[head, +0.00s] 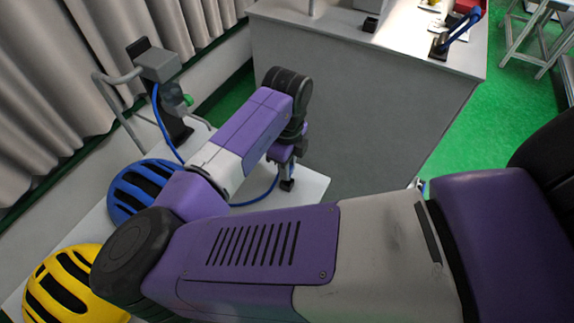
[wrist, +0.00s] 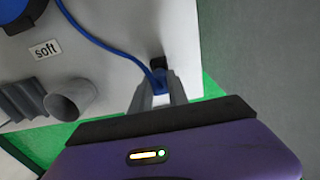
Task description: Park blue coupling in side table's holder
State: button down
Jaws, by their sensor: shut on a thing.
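My gripper (wrist: 158,92) is shut on the blue coupling (wrist: 159,76), at the end of a blue hose (wrist: 105,46). A dark piece shows just beyond the coupling; I cannot tell if it is part of it. In the head view my gripper (head: 287,180) points down over the right end of the white side table (head: 312,186); the coupling is hard to make out there. In the wrist view a grey open tube (wrist: 72,98), perhaps the holder, stands on the table left of my gripper, apart from the coupling. My arm hides much of the table in the head view.
A blue helmet (head: 140,188) and a yellow helmet (head: 75,287) lie on the left. A grey stand (head: 158,66) carries the hose at the back. A label reading "soft" (wrist: 46,50) is on the table. A large grey counter (head: 370,110) stands behind my gripper.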

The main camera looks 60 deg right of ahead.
jog(key=shift+f, duration=0.35)
jog(key=shift+f+b, duration=1)
jog(key=shift+f, duration=0.2)
jog(key=shift+f, duration=0.25)
jog(key=c, duration=1.2)
grip_release()
jog(key=shift+r, duration=0.1)
notch_tip(320, 180, up, 8)
jog(key=shift+f+b, duration=0.15)
jog(key=shift+b, duration=0.15)
